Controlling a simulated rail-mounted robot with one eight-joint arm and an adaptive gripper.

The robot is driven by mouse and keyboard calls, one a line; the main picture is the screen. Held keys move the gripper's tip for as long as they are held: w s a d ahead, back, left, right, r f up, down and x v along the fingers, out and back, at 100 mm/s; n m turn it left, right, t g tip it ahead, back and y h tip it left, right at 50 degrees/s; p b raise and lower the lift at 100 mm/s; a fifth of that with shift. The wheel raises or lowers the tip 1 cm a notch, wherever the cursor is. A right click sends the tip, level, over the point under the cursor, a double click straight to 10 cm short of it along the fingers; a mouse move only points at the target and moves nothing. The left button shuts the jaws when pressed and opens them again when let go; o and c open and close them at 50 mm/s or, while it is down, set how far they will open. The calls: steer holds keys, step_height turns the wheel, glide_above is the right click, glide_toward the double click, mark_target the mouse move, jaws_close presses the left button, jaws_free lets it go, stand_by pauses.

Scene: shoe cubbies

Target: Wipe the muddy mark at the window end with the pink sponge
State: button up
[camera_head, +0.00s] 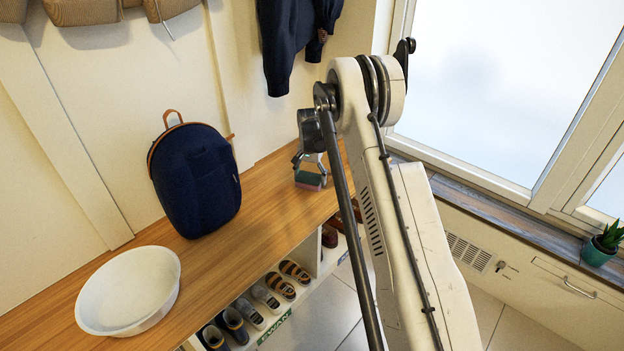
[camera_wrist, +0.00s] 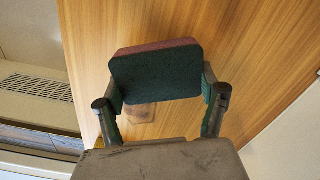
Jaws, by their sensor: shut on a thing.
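The sponge (camera_head: 309,181) has a dark green side and a pink side. My gripper (camera_head: 309,165) is shut on it at the window end of the wooden bench (camera_head: 240,234). In the wrist view the two fingers of my gripper (camera_wrist: 162,90) hold the sponge (camera_wrist: 155,74) at its two ends, with the green side towards the camera and the pink side towards the bench. A brownish muddy mark (camera_wrist: 140,113) shows on the bench just beside the sponge, partly hidden by it. I cannot tell whether the sponge touches the wood.
A navy backpack (camera_head: 196,180) stands on the bench against the wall, and a white basin (camera_head: 128,291) stands at the left end. Shoes (camera_head: 279,286) fill the cubbies below. A dark jacket (camera_head: 292,40) hangs above. A potted plant (camera_head: 599,249) stands on the right sill.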

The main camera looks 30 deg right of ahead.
steer(key=shift+r+p, duration=1.15)
steer(key=shift+r, duration=1.75)
steer(key=shift+d, duration=0.1)
